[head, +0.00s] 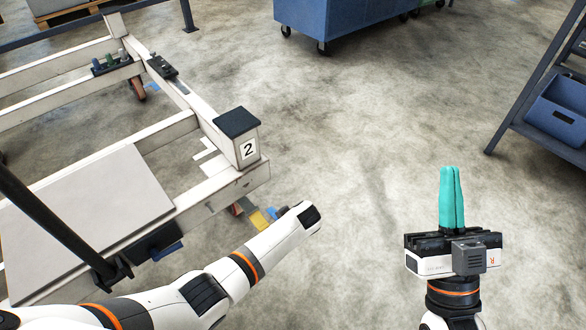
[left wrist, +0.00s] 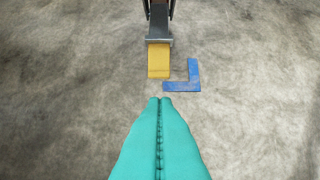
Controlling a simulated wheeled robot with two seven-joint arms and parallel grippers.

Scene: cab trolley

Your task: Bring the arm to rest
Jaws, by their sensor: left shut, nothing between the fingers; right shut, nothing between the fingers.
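My right gripper (head: 451,172) shows in the head view at the lower right, pointing up the picture. Its teal fingers are together with nothing between them, over bare floor. My left arm reaches in from the lower left of the head view, beside the trolley's near corner, and its fingers are hidden there. In the left wrist view my left gripper (left wrist: 160,101) has its teal fingers closed and empty. They point toward a yellow piece (left wrist: 159,61) below a dark metal bracket (left wrist: 159,22), with a gap of floor between.
A white trolley frame (head: 228,190) with a corner post marked 2 (head: 240,140) stands at left. A blue L-shaped mark (left wrist: 182,79) lies by the yellow piece. A blue cabinet (head: 350,20) on castors is at the back, a rack with a blue bin (head: 560,112) at right. The middle floor is clear.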

